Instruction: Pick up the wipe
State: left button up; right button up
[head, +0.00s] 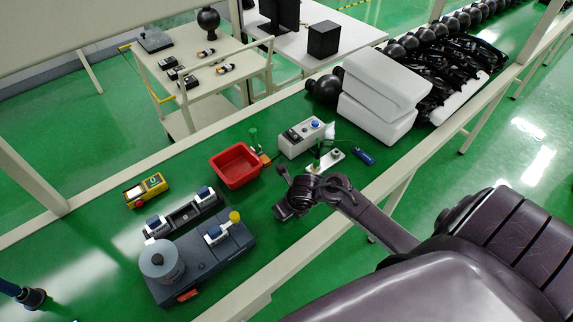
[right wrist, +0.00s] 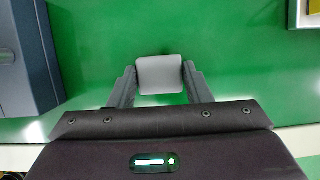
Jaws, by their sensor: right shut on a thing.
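The wipe (right wrist: 160,75) is a small pale grey square in the right wrist view. It sits between the two fingers of my right gripper (right wrist: 160,82), which is shut on it above the green bench top. In the head view my right gripper (head: 285,192) is over the green bench, right of the grey machine and in front of the red bin. The wipe is hidden or too small to make out there.
A grey machine (head: 205,262) with a round drum stands left of my right gripper. A red bin (head: 236,166), a yellow device (head: 146,190) and a grey control box (head: 305,138) stand behind. White foam blocks (head: 378,105) lie at the right. Bare green bench surrounds the gripper.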

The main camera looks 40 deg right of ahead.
notch_tip(320, 180, up, 20)
jog(key=p, duration=0.6)
jog(key=shift+f+p, duration=0.2)
jog(key=shift+p, duration=0.1)
jog(key=o, duration=0.4)
jog(key=c, duration=0.3)
